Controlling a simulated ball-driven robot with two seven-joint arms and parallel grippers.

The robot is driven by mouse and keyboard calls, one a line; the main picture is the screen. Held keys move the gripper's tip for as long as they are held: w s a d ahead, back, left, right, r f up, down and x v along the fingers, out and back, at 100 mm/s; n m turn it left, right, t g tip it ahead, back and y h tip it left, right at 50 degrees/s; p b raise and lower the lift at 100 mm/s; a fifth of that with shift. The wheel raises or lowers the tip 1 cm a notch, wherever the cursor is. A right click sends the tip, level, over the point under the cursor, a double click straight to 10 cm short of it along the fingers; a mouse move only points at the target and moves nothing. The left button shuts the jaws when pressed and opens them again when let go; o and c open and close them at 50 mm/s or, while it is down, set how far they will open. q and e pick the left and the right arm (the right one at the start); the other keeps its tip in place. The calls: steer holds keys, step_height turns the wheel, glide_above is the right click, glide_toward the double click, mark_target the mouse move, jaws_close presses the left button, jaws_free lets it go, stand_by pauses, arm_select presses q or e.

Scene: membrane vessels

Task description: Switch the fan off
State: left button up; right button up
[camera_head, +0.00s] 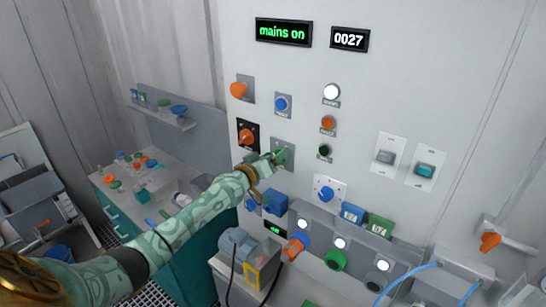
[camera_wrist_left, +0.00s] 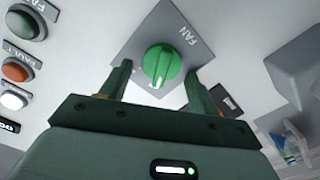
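The fan knob (camera_wrist_left: 162,65) is a round green rotary knob with a raised ridge. It sits on a grey plate (camera_wrist_left: 135,45) marked FAN on the panel wall. My left gripper (camera_wrist_left: 157,79) is open, with one finger on each side of the knob; I cannot tell whether they touch it. In the head view my left gripper (camera_head: 272,157) reaches the panel and mostly hides the knob. A dark green lamp (camera_wrist_left: 22,24), its label partly cut off, sits beside the plate and looks unlit. My right gripper is not in view.
An orange rotary switch (camera_head: 247,137) on a black plate is close left of my gripper. A blue knob (camera_head: 325,194) on a white plate is to the lower right. A blue box (camera_head: 275,202) juts out below. The display (camera_head: 283,31) reads "mains on".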

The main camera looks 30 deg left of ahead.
arm_select(q)
steer(key=s+a+p, duration=0.1)
steer(key=s, duration=1.5)
steer(key=shift+s+a, duration=0.15)
